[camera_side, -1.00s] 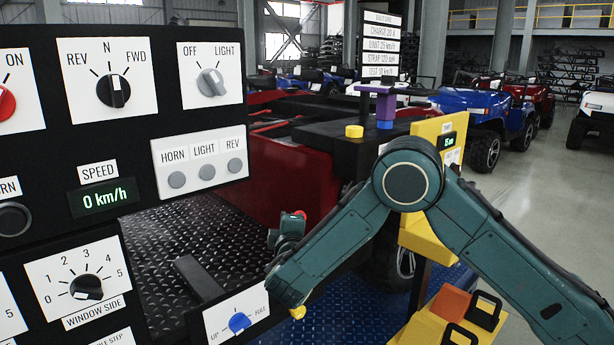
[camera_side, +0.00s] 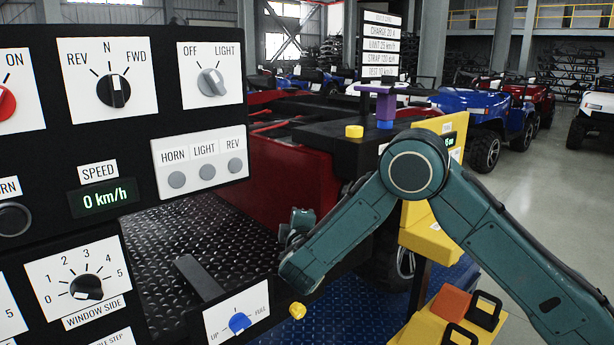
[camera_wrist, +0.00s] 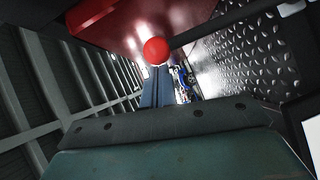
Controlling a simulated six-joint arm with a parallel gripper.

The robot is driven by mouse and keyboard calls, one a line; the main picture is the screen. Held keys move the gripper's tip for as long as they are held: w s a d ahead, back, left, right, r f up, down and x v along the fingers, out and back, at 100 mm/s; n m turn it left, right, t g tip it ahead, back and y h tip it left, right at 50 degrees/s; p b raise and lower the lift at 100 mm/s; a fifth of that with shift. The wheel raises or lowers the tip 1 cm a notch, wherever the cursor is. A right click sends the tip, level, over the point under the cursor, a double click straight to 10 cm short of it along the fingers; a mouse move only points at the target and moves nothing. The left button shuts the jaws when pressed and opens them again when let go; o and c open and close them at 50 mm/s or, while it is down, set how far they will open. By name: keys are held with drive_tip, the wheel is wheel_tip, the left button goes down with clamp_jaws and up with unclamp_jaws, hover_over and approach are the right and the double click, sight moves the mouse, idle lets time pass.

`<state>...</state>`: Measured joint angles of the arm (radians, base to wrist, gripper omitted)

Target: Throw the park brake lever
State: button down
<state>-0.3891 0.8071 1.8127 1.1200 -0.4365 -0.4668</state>
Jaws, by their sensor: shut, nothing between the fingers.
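A red ball knob (camera_wrist: 155,49), which looks like the end of the park brake lever, shows near the top middle of the wrist view. My gripper (camera_wrist: 157,72) is shut and empty, its blue-grey fingers pointing at the knob just beyond their tips. I cannot tell whether they touch it. In the side view my gripper end (camera_side: 298,224) is in front of the red vehicle, above the tread-plate floor. The knob is hidden there, and the lever's shaft cannot be made out clearly.
A black control panel (camera_side: 150,113) with switches and dials fills the left. A dark pedal-like bar (camera_side: 200,279) and a yellow knob (camera_side: 297,311) are low in front. The red vehicle (camera_side: 290,178) stands behind my arm. A yellow post (camera_side: 425,235) stands right of it.

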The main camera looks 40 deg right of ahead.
drive_tip(key=d+f+m+g+y, duration=0.1)
drive_tip(key=d+m+y, duration=0.1)
drive_tip(key=d, duration=0.9)
drive_tip(key=shift+m, duration=0.7)
drive_tip(key=s+a+r, duration=0.6)
drive_tip(key=s+a, duration=0.1)
drive_tip(key=s, duration=0.2)
drive_tip(key=shift+a+r, duration=0.2)
drive_tip(key=shift+r, duration=0.15)
